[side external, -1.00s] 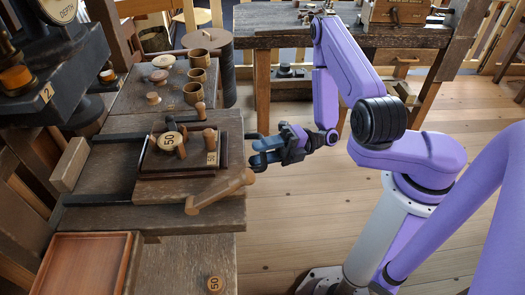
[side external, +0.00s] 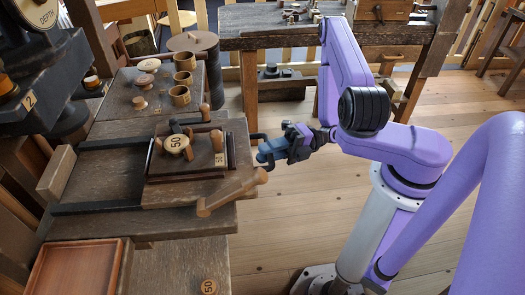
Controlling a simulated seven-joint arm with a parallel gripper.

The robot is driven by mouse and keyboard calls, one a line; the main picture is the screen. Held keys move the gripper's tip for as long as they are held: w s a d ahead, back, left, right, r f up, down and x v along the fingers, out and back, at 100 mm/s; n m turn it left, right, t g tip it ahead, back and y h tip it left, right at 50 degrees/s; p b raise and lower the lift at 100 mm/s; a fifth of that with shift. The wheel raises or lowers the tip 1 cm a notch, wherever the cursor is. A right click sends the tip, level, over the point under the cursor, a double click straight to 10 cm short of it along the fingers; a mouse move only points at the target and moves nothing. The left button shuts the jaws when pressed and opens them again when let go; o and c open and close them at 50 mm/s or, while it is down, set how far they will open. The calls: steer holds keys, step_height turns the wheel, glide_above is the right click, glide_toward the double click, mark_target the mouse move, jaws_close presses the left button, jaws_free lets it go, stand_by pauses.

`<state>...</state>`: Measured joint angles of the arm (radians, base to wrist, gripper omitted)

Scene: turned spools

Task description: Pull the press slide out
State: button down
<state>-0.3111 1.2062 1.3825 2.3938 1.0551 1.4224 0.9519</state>
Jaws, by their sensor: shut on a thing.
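The press slide (side external: 150,195) is a flat wooden board on two dark rails (side external: 95,209), partly drawn along them toward my arm. It carries a reddish-brown tray, a round piece marked 50 (side external: 177,143) and upright wooden pegs. A pale wooden lever (side external: 232,193) slants across its near right corner. A dark bar handle (side external: 257,136) stands at its right edge. My gripper (side external: 264,154), with blue fingers, is shut on the handle. The fingers hide part of the handle, so the exact grip is hard to see.
A wooden block (side external: 56,173) sits at the rails' left end. The dark press (side external: 45,80) stands at upper left. Several cups and spools stand on the board behind. An empty reddish tray (side external: 75,268) is at lower left.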

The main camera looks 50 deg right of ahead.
steer(key=c, duration=1.1)
jaws_free()
steer(key=v, duration=1.7)
steer(key=shift+s+d, duration=0.15)
